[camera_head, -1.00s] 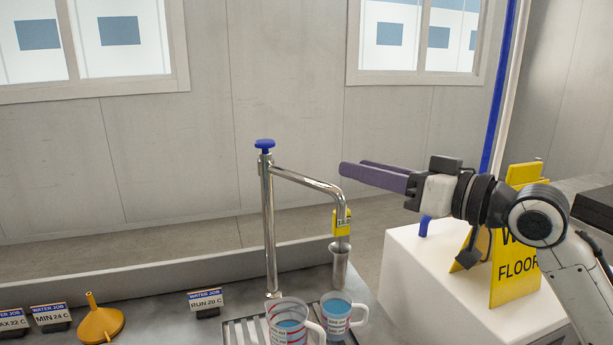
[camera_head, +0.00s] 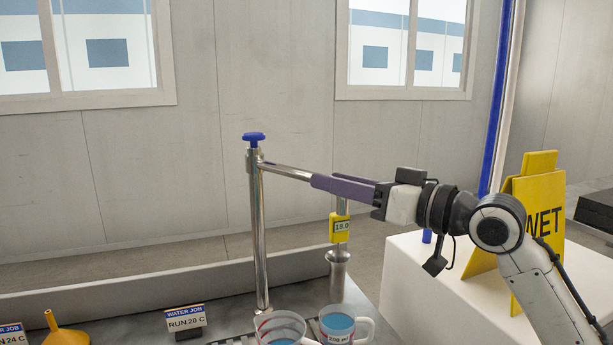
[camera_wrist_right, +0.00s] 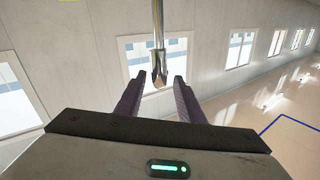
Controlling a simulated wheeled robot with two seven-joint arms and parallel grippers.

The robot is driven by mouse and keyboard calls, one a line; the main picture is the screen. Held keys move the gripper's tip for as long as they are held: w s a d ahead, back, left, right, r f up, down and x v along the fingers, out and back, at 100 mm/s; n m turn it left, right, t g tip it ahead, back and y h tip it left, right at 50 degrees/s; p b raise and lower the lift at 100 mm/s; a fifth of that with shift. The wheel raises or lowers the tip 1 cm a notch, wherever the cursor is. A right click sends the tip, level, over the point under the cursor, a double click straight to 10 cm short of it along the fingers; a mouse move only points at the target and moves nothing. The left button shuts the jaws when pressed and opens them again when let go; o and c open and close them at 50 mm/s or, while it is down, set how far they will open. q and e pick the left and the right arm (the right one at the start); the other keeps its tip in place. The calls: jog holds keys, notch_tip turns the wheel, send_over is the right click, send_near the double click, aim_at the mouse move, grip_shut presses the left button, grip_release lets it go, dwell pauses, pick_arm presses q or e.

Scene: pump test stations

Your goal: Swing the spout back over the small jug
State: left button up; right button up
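The chrome spout (camera_head: 287,171) reaches right from an upright post (camera_head: 259,235) with a blue knob on top. Its outer bend is hidden behind my right gripper (camera_head: 335,186). A yellow display reading 18.0 (camera_head: 340,228) hangs below, above a flared metal cup (camera_head: 338,268). In the right wrist view, the fingers are apart, with a chrome tube (camera_wrist_right: 158,45) between their tips; contact is unclear. The smaller-looking jug (camera_head: 345,326), with blue contents, stands at the bottom right of the bench. A larger-looking jug (camera_head: 281,328) stands left of it. My left gripper is out of view.
A RUN 20 C sign (camera_head: 186,320) and a yellow funnel (camera_head: 62,335) stand on the bench to the left. A white block (camera_head: 400,275) and a yellow wet-floor sign (camera_head: 538,205) are at the right, near my right arm.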

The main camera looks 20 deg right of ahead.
aim_at(307, 175)
jog(key=x, duration=0.7)
grip_shut()
